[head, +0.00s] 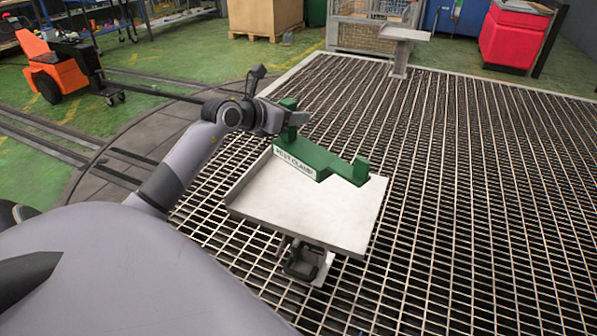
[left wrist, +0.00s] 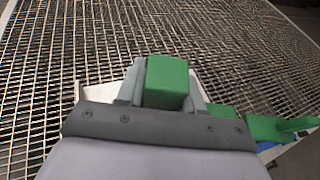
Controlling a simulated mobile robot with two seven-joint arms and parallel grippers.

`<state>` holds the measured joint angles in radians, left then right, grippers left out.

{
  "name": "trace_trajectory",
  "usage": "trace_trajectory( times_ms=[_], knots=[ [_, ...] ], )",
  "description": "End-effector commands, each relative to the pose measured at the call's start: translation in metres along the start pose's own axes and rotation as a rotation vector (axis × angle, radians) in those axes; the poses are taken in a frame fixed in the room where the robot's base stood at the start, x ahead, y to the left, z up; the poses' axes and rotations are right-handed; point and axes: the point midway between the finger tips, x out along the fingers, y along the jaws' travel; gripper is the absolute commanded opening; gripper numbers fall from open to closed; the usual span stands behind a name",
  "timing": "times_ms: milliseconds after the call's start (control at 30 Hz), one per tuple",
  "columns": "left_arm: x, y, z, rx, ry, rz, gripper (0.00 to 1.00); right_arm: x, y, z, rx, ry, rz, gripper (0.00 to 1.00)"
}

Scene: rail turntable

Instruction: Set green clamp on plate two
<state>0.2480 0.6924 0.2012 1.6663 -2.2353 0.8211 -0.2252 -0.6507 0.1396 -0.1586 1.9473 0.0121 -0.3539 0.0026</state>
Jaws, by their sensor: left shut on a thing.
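The green clamp (head: 318,160) is a long bar with an upright block at each end and a white label with lettering on its side. My left gripper (head: 283,117) is shut on its left upright block. In the left wrist view the block (left wrist: 166,82) sits between the two fingers, and another green part of the clamp shows to the right. The clamp is over the back part of a pale, square metal plate (head: 300,215) with a raised left edge. I cannot tell whether it touches the plate. My right gripper is not in view.
A dark fitting (head: 302,262) shows below the plate's front edge. A second plate on a post (head: 405,34) stands far back, near a red bin (head: 515,38) and a wire crate. Grating (head: 480,200) surrounds the near plate. An orange vehicle (head: 52,68) is at left.

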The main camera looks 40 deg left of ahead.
Motion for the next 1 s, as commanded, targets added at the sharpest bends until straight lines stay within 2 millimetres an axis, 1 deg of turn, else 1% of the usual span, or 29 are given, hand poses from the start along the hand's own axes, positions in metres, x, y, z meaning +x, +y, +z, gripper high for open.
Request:
trace_trajectory(
  times_ms=[33, 100, 233, 333, 433, 567, 800, 900, 1000],
  knots=[
    [0.004, 0.000, -0.013, -0.006, -0.002, 0.000, 0.00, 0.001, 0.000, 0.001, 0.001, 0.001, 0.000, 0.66],
    [0.011, 0.000, -0.030, -0.005, -0.002, 0.000, 0.00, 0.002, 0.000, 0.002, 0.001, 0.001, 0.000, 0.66],
    [0.022, 0.000, -0.061, -0.004, -0.003, 0.001, 0.00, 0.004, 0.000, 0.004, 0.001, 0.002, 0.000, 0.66],
    [0.029, 0.001, -0.080, -0.003, -0.005, 0.001, 0.00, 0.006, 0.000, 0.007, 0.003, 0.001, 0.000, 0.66],
    [0.034, 0.001, -0.091, -0.002, -0.007, 0.001, 0.00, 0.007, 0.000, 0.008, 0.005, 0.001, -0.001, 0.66],
    [0.037, 0.000, -0.098, 0.000, -0.008, 0.000, 0.00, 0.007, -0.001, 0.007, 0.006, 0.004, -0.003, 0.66],
    [0.049, 0.000, -0.131, -0.002, -0.006, 0.000, 0.00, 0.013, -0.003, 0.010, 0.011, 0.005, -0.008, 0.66],
    [0.051, 0.001, -0.137, 0.000, -0.007, 0.001, 0.00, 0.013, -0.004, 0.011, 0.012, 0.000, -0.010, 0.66],
    [0.051, 0.001, -0.136, 0.001, -0.008, 0.001, 0.00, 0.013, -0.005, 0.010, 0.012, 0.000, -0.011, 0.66]
  ],
)
